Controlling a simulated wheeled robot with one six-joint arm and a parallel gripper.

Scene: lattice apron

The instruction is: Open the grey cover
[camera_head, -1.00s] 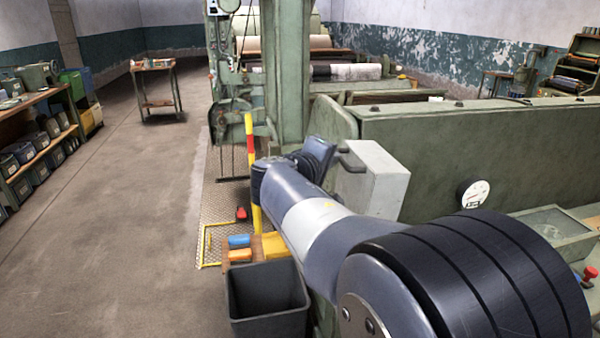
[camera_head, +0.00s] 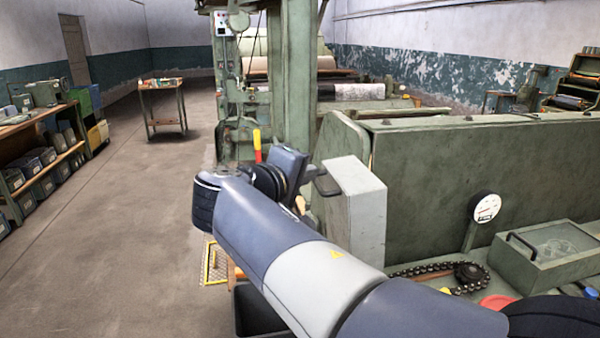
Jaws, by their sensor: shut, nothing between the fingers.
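The grey cover (camera_head: 360,215) is a pale box-like piece on the near left end of the green machine. A dark bar handle (camera_head: 326,181) sticks out from its left side, and the cover looks closed. My gripper (camera_head: 290,165) is at the far end of my arm, just left of the handle. It is shut and empty, with its fingertips partly hidden by my wrist. I see a small space between it and the handle, but cannot judge the depth. My forearm hides the area below the cover.
The long green machine panel (camera_head: 490,165) fills the right, with a round gauge (camera_head: 485,208). A chain (camera_head: 440,270) and a lidded green box (camera_head: 545,255) lie at lower right. A dark bin (camera_head: 255,315) stands below my arm. The floor at left is clear up to the shelf (camera_head: 40,150).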

